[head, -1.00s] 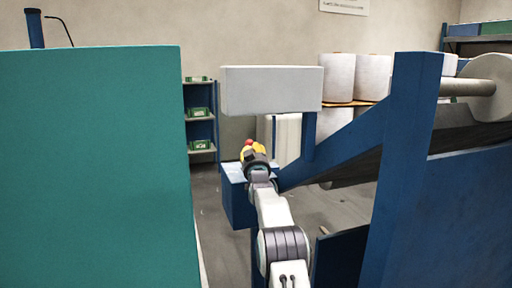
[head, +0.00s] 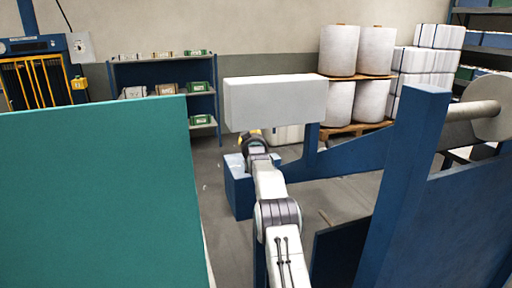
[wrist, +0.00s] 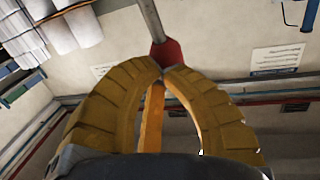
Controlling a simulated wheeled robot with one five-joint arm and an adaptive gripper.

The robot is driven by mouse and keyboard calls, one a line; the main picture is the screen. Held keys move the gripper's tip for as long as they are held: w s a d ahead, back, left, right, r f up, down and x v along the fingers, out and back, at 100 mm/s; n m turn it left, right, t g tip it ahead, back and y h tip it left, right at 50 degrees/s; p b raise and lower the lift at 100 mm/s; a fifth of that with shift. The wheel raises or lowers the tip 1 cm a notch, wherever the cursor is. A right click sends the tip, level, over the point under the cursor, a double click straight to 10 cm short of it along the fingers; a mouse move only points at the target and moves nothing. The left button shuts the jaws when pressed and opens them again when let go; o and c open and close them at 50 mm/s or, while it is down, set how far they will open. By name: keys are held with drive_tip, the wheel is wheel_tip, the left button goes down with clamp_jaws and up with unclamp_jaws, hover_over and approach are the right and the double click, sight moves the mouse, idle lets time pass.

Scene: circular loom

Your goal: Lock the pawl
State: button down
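My gripper (wrist: 162,70) has yellow ribbed fingers, and their tips come together in the wrist view. Just beyond the tips is a red knob (wrist: 168,52) on the end of a grey rod (wrist: 150,16). The tips look close to the knob or touching it; whether they pinch it I cannot tell. In the head view my gripper (head: 249,137) is partly hidden under a white block (head: 276,101), and the red knob is hidden there. No separate pawl can be made out.
A teal panel (head: 95,190) stands at the left. A blue frame (head: 395,200) with a slanting beam (head: 350,155) is close on the right. A blue box (head: 239,192) stands below my gripper. Shelves (head: 165,100) and white rolls (head: 340,50) are behind.

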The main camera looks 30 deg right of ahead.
drive_tip(key=shift+w+d+r+p, duration=0.1)
drive_tip(key=shift+w+p, duration=0.3)
drive_tip(key=shift+p, duration=0.15)
drive_tip(key=shift+w+d+r+p, duration=0.1)
drive_tip(key=shift+w+p, duration=0.25)
drive_tip(key=shift+p, duration=0.15)
drive_tip(key=shift+w+d+f+p, duration=0.1)
drive_tip(key=shift+w+f+p, duration=0.25)
drive_tip(key=shift+p, duration=0.2)
drive_tip(key=shift+s+a+r+b, duration=0.25)
drive_tip(key=shift+s+r+b, duration=0.05)
drive_tip(key=shift+s+b, duration=0.1)
drive_tip(key=s+a+r+b, duration=0.5)
drive_tip(key=s+r, duration=0.1)
drive_tip(key=s, duration=0.4)
drive_tip(key=shift+r+b, duration=0.15)
drive_tip(key=shift+b, duration=0.25)
